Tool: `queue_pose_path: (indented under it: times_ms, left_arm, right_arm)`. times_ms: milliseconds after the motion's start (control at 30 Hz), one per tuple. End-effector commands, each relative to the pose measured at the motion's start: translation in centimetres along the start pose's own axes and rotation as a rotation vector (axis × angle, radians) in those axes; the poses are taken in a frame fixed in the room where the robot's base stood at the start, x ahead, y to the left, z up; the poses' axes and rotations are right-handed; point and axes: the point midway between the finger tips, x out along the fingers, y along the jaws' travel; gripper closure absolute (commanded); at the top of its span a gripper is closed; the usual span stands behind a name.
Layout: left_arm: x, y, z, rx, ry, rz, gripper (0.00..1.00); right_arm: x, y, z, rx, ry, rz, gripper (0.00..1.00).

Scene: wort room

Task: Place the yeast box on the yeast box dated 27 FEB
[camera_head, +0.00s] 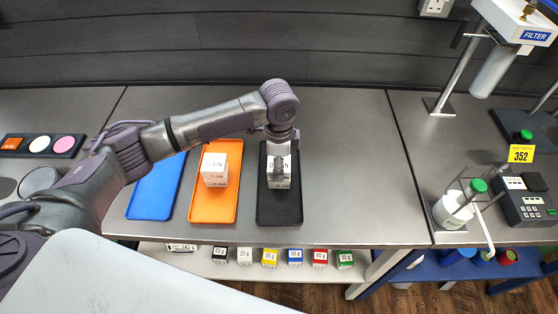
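My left arm reaches in from the left, and its gripper (279,165) points down over the black tray (279,215). A white yeast box (281,183) with small dark print stands in that tray right under the gripper. The gripper hides part of the box top, and I cannot tell whether the fingers are closed on it. On the orange tray (212,210), white yeast boxes (214,178) appear stacked, with date print on their fronts. The dates are too small to read surely. My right gripper is not in view.
An empty blue tray (152,203) lies left of the orange one. A shelf below holds several small coloured boxes (295,256). A bottle in a stand (455,208) and a meter (525,200) stand at the right. The counter right of the black tray is clear.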

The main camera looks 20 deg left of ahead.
Motion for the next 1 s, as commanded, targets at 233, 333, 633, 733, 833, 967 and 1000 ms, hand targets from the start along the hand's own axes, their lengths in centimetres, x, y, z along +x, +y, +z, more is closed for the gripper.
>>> queue_pose_path:
  times_ms: [233,333,633,733,833,967,1000]
  left_arm:
    - [0.1,0.0,-0.1,0.001,0.001,0.0,0.77]
    - [0.3,0.0,-0.1,0.001,0.001,0.001,0.39]
    - [0.2,0.0,-0.1,0.001,0.001,0.0,0.15]
    - [0.2,0.0,-0.1,0.001,0.001,0.0,0.15]
    - [0.0,0.0,-0.1,0.001,0.001,-0.001,0.15]
    - [-1.3,-0.1,-0.1,0.001,0.004,-0.003,0.15]
    - [-1.9,-0.1,-0.1,0.002,0.004,-0.003,0.15]
  right_arm:
    - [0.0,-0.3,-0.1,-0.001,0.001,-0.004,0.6]
    - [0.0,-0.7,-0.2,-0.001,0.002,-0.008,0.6]
    - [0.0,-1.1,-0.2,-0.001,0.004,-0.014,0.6]
    - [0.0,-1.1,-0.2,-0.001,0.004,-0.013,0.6]
    - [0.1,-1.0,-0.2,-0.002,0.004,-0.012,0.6]
    - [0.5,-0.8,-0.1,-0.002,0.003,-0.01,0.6]
    - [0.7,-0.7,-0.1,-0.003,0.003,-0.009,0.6]
